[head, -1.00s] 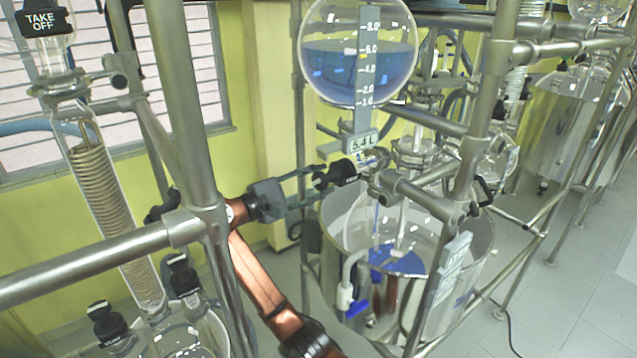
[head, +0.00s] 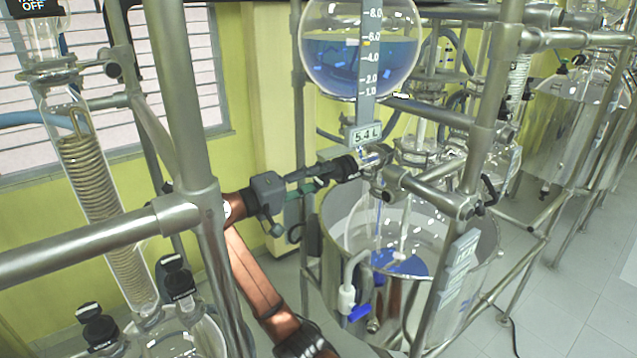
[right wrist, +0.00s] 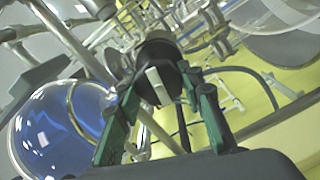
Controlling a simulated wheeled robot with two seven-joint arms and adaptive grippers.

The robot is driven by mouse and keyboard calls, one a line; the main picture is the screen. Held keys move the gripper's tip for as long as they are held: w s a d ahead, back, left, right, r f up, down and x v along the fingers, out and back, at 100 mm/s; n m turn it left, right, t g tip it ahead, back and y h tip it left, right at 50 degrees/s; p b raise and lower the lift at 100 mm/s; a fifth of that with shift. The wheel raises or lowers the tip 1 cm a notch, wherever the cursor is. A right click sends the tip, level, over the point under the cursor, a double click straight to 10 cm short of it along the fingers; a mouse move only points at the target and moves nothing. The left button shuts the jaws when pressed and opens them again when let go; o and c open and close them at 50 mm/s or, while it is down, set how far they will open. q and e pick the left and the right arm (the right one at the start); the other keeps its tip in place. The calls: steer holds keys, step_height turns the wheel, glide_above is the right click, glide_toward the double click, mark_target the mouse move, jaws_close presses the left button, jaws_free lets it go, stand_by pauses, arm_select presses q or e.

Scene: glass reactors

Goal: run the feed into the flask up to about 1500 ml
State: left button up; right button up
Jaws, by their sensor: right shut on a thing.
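The round glass feed vessel (head: 335,70) with blue liquid hangs in the frame, with a printed scale and a tag reading 5.4 L (head: 366,136). Below its outlet is a black valve knob (head: 346,168). My right gripper (head: 326,173) comes to the knob from the left and is shut on it. In the right wrist view the knob (right wrist: 160,72), with a white pointer bar, sits between the green fingers of the gripper (right wrist: 160,92). The glass flask (head: 412,225) stands in a steel bath with blue liquid low inside; its volume marks are not readable. My left gripper is out of view.
Steel frame posts and rails (head: 185,110) stand close around my right arm. The open steel bath (head: 335,225) is below the gripper. A coiled condenser (head: 95,185) stands at left. More reactors (head: 575,115) stand at the back right.

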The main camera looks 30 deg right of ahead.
steer(key=m, duration=0.1)
steer(key=m+b, duration=0.1)
steer(key=m, duration=0.1)
steer(key=m+b, duration=0.1)
steer(key=shift+f+m, duration=0.25)
steer(key=shift+m, duration=0.05)
steer(key=m+b, duration=0.3)
steer(key=m, duration=0.1)
steer(key=shift+m, duration=0.3)
steer(key=m+b, duration=0.2)
steer(key=m, duration=0.2)
steer(key=shift+b, duration=0.35)
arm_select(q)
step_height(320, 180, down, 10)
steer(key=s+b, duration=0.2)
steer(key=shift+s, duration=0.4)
arm_select(e)
steer(key=shift+s+m, duration=0.1)
steer(key=shift+m, duration=2.3)
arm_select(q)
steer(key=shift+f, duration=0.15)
arm_select(e)
steer(key=shift+r, duration=0.1)
steer(key=o, duration=1.2)
steer(key=shift+r, duration=0.1)
steer(key=shift+c, duration=0.2)
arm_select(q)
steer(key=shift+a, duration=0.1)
arm_select(e)
steer(key=shift+r, duration=0.1)
